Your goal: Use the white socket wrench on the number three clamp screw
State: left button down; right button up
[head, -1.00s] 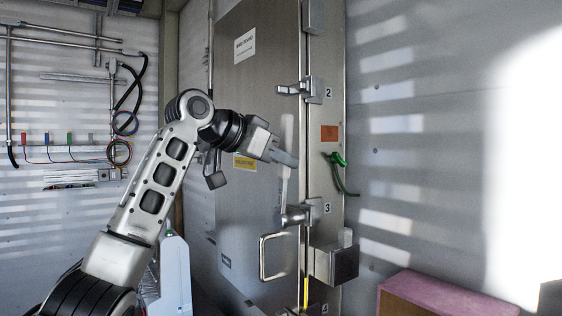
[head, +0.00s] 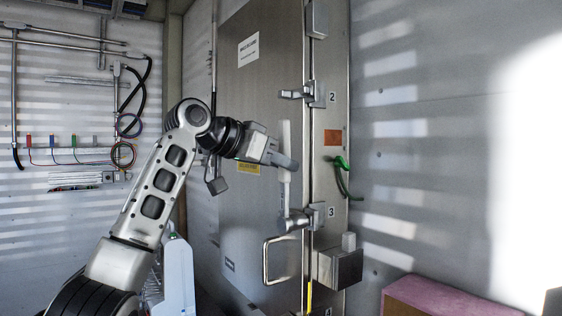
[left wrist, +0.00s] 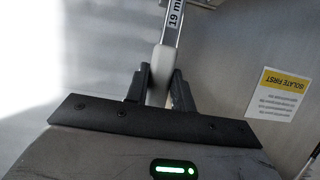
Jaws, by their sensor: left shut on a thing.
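My left gripper (head: 284,160) is shut on the white socket wrench (head: 286,135), which stands nearly upright in front of the steel door. The wrench's lower end reaches down to the number three clamp (head: 293,221), beside the "3" label (head: 331,212). Whether its socket sits on the screw cannot be told at this size. In the left wrist view the gripper fingers (left wrist: 160,88) close around the white handle (left wrist: 162,62), and "19 mm" shows on the shaft (left wrist: 175,18). My right gripper is not in view.
The number two clamp (head: 310,95) is higher on the door edge. A green-handled thing (head: 341,165) hangs on the frame. A door handle (head: 278,260) and a steel box (head: 340,268) are below. A pink-topped box (head: 450,296) stands at the lower right.

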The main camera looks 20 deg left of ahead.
pick_arm(q)
jog(key=shift+s+a+r, duration=0.1)
jog(key=shift+s, duration=0.1)
jog(key=shift+s+a, duration=0.3)
dwell(0.6)
jog(key=shift+s+a+b, duration=0.8)
jog(key=shift+s+a, duration=0.05)
jog(key=shift+s, duration=0.25)
jog(key=shift+s+a+b, duration=0.3)
jog(key=shift+s+a, duration=0.4)
jog(key=shift+s, duration=0.2)
